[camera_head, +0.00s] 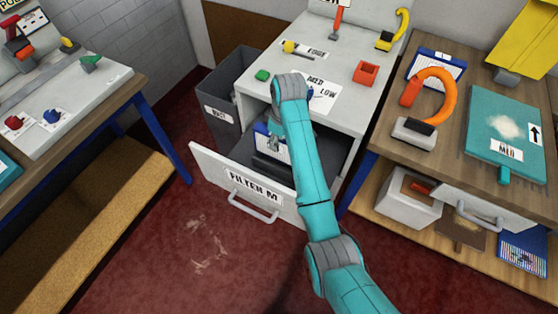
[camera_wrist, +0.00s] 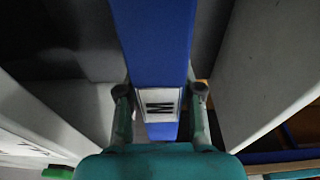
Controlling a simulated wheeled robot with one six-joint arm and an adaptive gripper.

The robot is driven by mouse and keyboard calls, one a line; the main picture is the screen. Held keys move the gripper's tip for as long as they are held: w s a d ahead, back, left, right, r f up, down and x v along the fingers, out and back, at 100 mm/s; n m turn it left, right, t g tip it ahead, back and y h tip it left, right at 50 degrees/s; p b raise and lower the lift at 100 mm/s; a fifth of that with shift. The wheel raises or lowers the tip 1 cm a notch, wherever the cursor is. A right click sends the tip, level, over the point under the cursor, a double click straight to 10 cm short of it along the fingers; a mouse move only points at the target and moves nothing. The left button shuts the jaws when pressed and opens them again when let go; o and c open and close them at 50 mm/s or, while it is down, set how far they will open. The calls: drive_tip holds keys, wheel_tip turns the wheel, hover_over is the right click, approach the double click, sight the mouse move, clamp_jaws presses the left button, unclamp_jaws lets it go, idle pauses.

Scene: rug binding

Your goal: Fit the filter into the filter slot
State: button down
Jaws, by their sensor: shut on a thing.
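The filter is a blue frame with a white M label; in the wrist view the blue filter (camera_wrist: 155,40) runs up the middle between my fingers. My gripper (camera_wrist: 160,92) is shut on it at the labelled part. In the head view my gripper (camera_head: 274,143) reaches down into the open drawer, and part of the blue filter (camera_head: 263,130) shows beside it. The filter slot is the pulled-out drawer (camera_head: 208,172) marked FILTER M, under the grey bench. The filter's lower edge is hidden, so I cannot tell whether it touches the drawer bottom.
A grey bin (camera_head: 222,108) stands left of the drawer. The bench top (camera_head: 350,100) above holds a red box (camera_head: 366,73) and a green block (camera_head: 262,76). A wooden table with a teal panel (camera_head: 505,130) stands right. Red floor (camera_head: 170,250) is clear in front.

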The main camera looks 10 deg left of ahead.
sight(277, 156)
wheel_tip(277, 156, down, 9)
drive_tip(key=shift+r, duration=0.1)
idle(0.4)
drive_tip(key=c, duration=0.7)
unclamp_jaws()
drive_tip(key=shift+f, duration=0.2)
drive_tip(key=shift+c, duration=0.2)
drive_tip(key=r, duration=0.4)
drive_tip(key=d+r, duration=0.1)
drive_tip(key=r, duration=0.7)
drive_tip(key=shift+s+d+r, duration=0.1)
drive_tip(key=shift+s+d, duration=0.25)
drive_tip(key=shift+d, duration=0.05)
